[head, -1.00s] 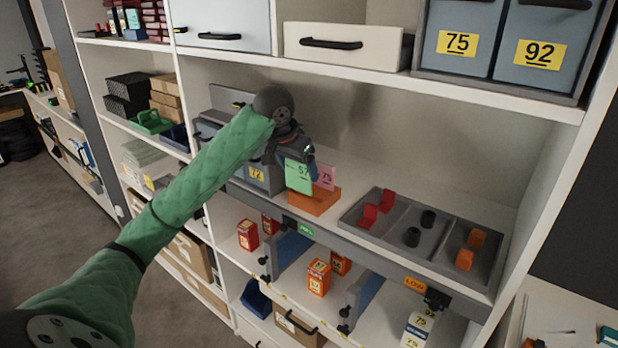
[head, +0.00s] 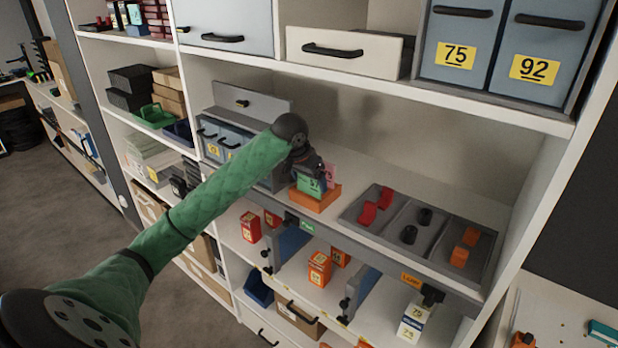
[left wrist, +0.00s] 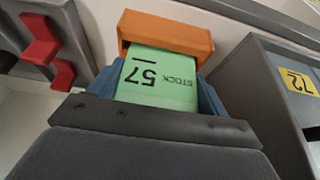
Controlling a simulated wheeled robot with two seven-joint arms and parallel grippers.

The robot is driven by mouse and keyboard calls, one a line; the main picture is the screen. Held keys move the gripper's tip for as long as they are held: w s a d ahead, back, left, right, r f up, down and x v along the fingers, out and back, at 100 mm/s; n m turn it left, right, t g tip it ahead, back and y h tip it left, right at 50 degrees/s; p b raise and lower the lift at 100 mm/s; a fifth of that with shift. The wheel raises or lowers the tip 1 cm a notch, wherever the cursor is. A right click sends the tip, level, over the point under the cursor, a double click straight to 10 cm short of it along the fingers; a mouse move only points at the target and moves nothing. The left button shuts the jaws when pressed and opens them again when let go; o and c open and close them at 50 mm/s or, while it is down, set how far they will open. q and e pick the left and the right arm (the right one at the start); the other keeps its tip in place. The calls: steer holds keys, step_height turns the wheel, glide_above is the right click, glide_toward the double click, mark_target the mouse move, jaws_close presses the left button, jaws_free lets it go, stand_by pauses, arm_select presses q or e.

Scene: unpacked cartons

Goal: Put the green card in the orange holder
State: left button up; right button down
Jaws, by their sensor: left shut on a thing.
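The green card (head: 309,185), marked 57 and STOCK, stands at the orange holder (head: 316,199) on the middle shelf. In the left wrist view the green card (left wrist: 158,82) lies between the blue fingers, and its far end meets the orange holder (left wrist: 166,30). How deep it sits in the holder I cannot tell. My left gripper (head: 303,174) is shut on the card, just above the holder; it also shows in the left wrist view (left wrist: 160,90). A pink card (head: 330,174) stands behind the green one, partly hidden. My right gripper is not in view.
A grey divided tray (head: 393,241) with red, black and orange pieces lies right of the holder. Grey drawer boxes (head: 222,139) stand to the left; one marked 72 (left wrist: 297,80) is close by. The shelf above (head: 430,95) overhangs.

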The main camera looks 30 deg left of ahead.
arm_select(q)
steer(key=o, duration=1)
steer(key=shift+f, duration=0.1)
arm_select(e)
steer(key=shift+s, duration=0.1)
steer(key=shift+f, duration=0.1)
arm_select(q)
steer(key=shift+s+r, duration=0.1)
steer(key=shift+r, duration=0.2)
steer(key=shift+b+v, duration=2)
steer(key=shift+v, duration=3.85)
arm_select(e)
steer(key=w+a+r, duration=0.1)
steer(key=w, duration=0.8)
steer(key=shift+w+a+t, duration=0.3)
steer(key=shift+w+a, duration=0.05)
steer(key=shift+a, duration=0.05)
arm_select(q)
steer(key=shift+f, duration=0.15)
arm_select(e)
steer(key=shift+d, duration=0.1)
